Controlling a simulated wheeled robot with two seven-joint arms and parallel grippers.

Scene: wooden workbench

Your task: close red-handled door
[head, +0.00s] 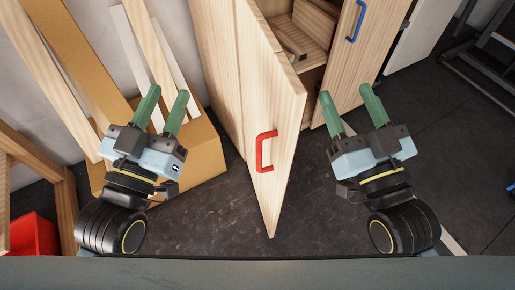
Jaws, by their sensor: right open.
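The wooden door (277,110) with the red handle (265,151) stands swung open from the cabinet, its free edge pointing toward me between my two grippers. My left gripper (165,106) is left of the door, apart from it, with its green fingers spread and nothing between them. My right gripper (350,104) is right of the door, also apart from it, with its green fingers spread and empty. The cabinet's inside (300,35) shows behind the door, with wooden pieces in it.
A second door with a blue handle (356,22) is also open, at the upper right. A cardboard box (203,150) with wooden boards stands at the left. A red bin (34,236) sits at the lower left. Dark floor (320,225) is clear around the door's lower end.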

